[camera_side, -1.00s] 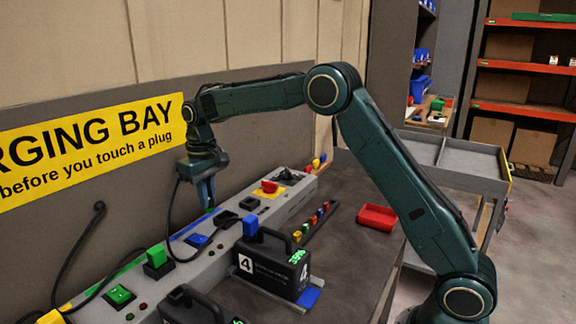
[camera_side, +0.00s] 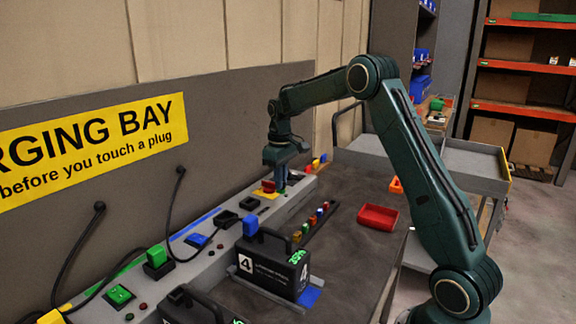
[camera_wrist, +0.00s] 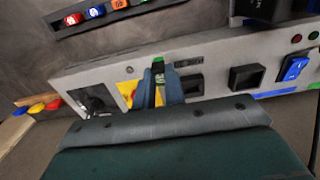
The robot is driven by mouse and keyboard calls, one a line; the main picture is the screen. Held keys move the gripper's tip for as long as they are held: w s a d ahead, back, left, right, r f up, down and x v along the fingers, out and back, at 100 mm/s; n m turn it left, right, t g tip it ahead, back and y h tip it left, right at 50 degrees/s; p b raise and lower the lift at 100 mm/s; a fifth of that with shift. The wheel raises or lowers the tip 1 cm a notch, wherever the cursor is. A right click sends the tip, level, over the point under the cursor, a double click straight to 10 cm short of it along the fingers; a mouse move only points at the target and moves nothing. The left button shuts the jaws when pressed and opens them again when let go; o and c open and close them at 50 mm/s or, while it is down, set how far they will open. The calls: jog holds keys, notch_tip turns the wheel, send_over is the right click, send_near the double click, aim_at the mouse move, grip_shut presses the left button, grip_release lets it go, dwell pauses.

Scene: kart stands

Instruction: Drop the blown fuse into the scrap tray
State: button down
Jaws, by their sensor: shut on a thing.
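My gripper (camera_side: 281,182) points down over the right end of the grey charging console (camera_side: 225,232), by the red switch (camera_side: 268,186). In the wrist view its blue fingers (camera_wrist: 160,90) are closed around a small dark, green-ended piece (camera_wrist: 158,66), apparently the fuse. The fingers hide most of it, and I cannot tell whether it is clear of the console or whether it is blown. A red open tray (camera_side: 377,218), apparently the scrap tray, lies on the dark bench to the right of my gripper and looks empty.
A rack of coloured fuses (camera_side: 315,219) lies between console and tray; several show in the wrist view (camera_wrist: 95,12). A black battery case numbered 4 (camera_side: 272,266) stands nearer the camera. Black cables hang along the back wall.

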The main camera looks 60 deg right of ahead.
jog(key=s+d+f, duration=0.2)
jog(key=s+d, duration=1)
jog(key=d, duration=0.2)
send_over(379, 217)
notch_tip(379, 217, down, 2)
jog(key=shift+s+a, duration=0.1)
jog(key=shift+f, duration=0.2)
jog(key=shift+f, duration=2.85)
jog(key=c, duration=1.4)
grip_release()
